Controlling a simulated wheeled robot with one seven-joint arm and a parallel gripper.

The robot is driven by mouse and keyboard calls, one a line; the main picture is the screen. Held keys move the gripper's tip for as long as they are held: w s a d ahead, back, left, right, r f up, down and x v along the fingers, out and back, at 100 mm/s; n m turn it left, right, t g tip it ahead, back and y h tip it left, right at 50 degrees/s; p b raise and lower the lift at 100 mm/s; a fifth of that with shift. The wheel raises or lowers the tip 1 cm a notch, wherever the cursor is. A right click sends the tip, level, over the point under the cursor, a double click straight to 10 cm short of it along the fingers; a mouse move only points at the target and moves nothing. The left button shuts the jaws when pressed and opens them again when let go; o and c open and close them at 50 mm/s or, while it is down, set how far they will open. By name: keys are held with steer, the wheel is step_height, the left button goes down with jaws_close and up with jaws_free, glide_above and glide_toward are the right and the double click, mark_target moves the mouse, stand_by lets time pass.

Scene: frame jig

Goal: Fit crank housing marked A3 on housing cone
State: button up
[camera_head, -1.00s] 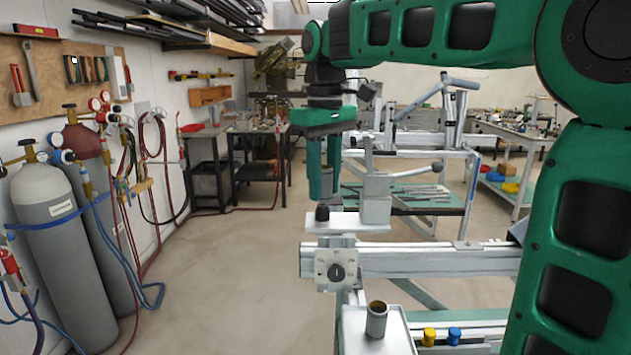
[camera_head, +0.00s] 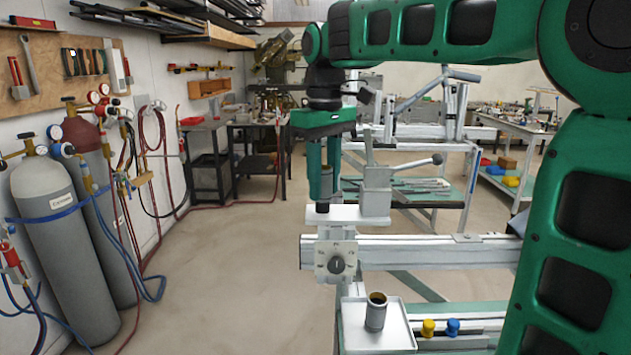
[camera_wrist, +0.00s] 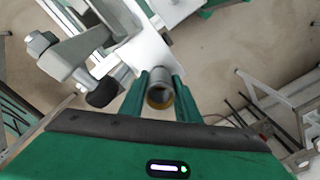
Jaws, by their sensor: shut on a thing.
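My gripper (camera_head: 322,196) is shut on a grey tubular housing (camera_wrist: 160,93), which points down between the green fingers in the wrist view. A short black piece (camera_head: 322,207), which looks like the housing cone, stands on the left part of the jig's light plate (camera_head: 345,217). In the head view the fingertips are just above it, and I cannot tell whether they line up. No A3 marking is readable on the held housing. A second grey housing (camera_head: 376,311) stands upright on a tray, its marking not readable either.
A clamp with a lever (camera_head: 376,192) stands on the plate close right of my gripper. The tray (camera_head: 355,342) lies front centre, beside a yellow knob (camera_head: 428,328) and a blue knob (camera_head: 453,327). Gas cylinders (camera_head: 50,225) stand at left. The floor between is clear.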

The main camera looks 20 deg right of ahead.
steer(key=shift+f, duration=1.4)
steer(key=o, duration=1.2)
steer(key=shift+w+r, duration=0.1)
steer(key=shift+r, duration=3.9)
